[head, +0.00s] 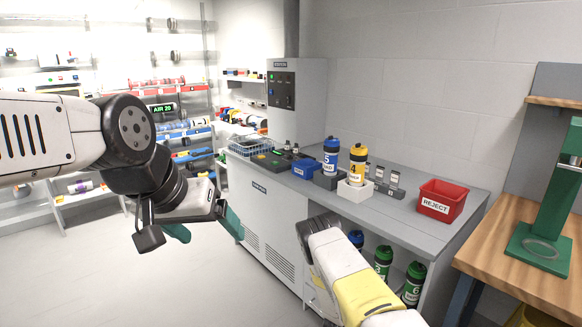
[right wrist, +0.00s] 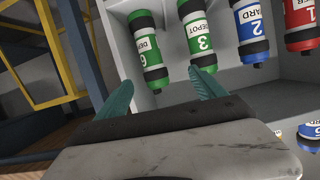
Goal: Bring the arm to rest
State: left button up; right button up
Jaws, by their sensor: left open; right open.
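My left gripper (head: 205,230) hangs at the left in the head view, over the floor in front of the grey cabinet. Its green fingers are spread and nothing is between them. My right arm comes in from the bottom of the head view, with its hand in front of the cabinet's open shelf; its fingers are hidden there. In the right wrist view my right gripper (right wrist: 162,92) has its green fingers wide apart and empty. Green canisters 6 (right wrist: 148,50) and 3 (right wrist: 197,33) show beyond them. One fingertip overlaps canister 3's end; I cannot tell if they touch.
On the counter (head: 405,206) stand blue canister 5 (head: 330,157), yellow canister 4 (head: 357,163) in a white holder, and a red REJECT bin (head: 450,192). A green press (head: 550,215) stands on the wooden bench at right. The floor at left is clear.

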jog(key=w+a+r+y, duration=0.3)
jog(key=a+r, duration=0.1)
jog(key=r, duration=0.4)
jog(key=w+a+r+g+y, duration=0.1)
jog(key=w+a+r+y, duration=0.15)
jog(key=r, duration=0.55)
jog(key=w+a+r+y, duration=0.2)
jog(key=w+a+r, duration=0.15)
jog(key=r, duration=0.45)
jog(key=s+a+r+n+y, duration=0.1)
jog(key=s+a+r+y, duration=0.15)
jog(key=r, duration=0.35)
jog(key=s+a+r+n+y, duration=0.1)
jog(key=s+a+r+n, duration=0.15)
jog(key=r, duration=0.35)
jog(key=s+a+r+n+g+y, duration=0.1)
jog(key=s+a+r+n+y, duration=0.25)
jog(key=s+r, duration=1.15)
jog(key=s+r+n+g+h, duration=0.1)
jog(key=s+n, duration=0.2)
jog(key=s, duration=1.6)
jog(key=shift+d+r+n, duration=0.35)
jog(key=shift+r+n, duration=0.05)
